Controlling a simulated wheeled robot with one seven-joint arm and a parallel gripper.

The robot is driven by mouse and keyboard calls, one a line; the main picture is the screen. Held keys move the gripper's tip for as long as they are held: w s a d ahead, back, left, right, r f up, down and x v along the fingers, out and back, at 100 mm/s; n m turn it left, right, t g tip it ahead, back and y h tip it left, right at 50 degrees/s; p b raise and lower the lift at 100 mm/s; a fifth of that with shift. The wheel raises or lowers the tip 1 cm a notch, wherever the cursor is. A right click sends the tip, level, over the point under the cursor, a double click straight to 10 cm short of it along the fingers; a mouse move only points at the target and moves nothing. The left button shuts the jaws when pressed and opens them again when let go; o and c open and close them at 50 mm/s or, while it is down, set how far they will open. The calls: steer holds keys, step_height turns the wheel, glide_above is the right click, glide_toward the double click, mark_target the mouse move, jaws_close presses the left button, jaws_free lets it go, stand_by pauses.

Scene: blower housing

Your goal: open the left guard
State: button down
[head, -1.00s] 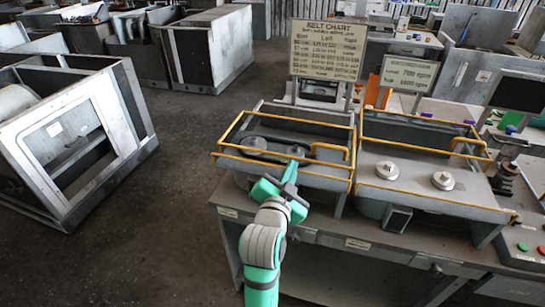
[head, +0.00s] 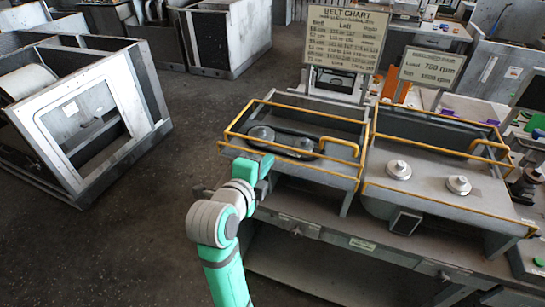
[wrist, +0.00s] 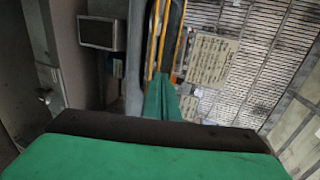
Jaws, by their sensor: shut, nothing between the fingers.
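The left guard (head: 240,150) is a yellow-railed frame lying over the left bay of the machine, with a bent yellow handle (head: 342,141) at its right end. Two round pulleys (head: 261,133) with a dark belt sit inside the bay. My green gripper (head: 266,166) is at the front rail, left of its middle, and overlaps it in the head view; I cannot tell whether they touch. In the wrist view the shut fingers (wrist: 160,99) point at yellow rails (wrist: 157,45), with nothing held between them.
The right bay has its own yellow-railed guard (head: 440,143) and two bare pulleys (head: 398,170). A belt chart sign (head: 345,38) and a speed sign (head: 432,66) stand behind. A white-framed housing (head: 85,115) stands at left. Open floor (head: 130,230) lies between it and the bench.

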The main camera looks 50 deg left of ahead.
glide_toward(284, 144)
steer(key=w+a, duration=0.1)
steer(key=w, duration=0.2)
steer(key=shift+w+a+f, duration=0.25)
steer(key=shift+a+f, duration=0.35)
steer(key=shift+a, duration=0.05)
steer(key=shift+w+d+f, duration=0.1)
steer(key=shift+w, duration=0.2)
